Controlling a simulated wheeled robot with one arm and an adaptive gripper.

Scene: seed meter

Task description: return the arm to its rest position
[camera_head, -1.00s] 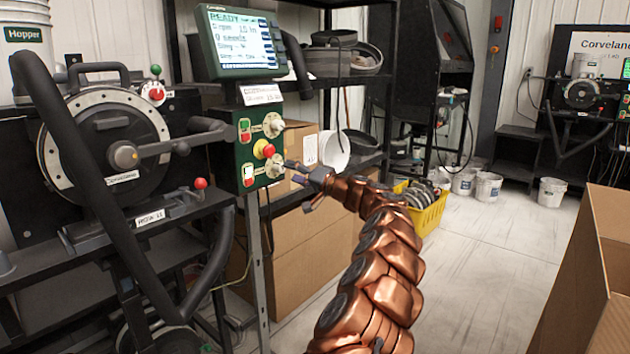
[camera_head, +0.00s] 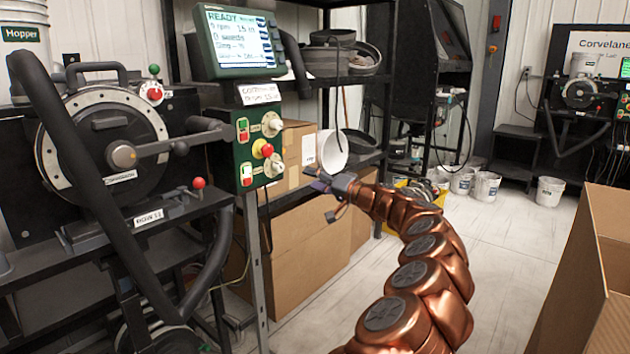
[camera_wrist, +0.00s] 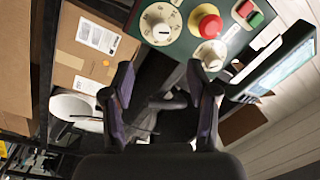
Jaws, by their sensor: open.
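My copper arm reaches up from the lower right in the head view. My gripper (camera_head: 322,188) is at its end, to the right of the green control box (camera_head: 245,150) and apart from it. In the wrist view my gripper (camera_wrist: 165,100) has its two dark fingers spread, with nothing between them. The control box also shows at the top of the wrist view (camera_wrist: 185,48), with its red button (camera_wrist: 206,22) and white knobs beyond the fingertips. The screen (camera_head: 238,42) above the box reads READY.
The seed meter machine (camera_head: 100,140) with black bars stands at left. Shelves with a white bucket (camera_head: 333,152) and cardboard boxes (camera_head: 305,250) are behind my gripper. An open cardboard box (camera_head: 590,290) stands at right. The floor (camera_head: 510,240) between is clear.

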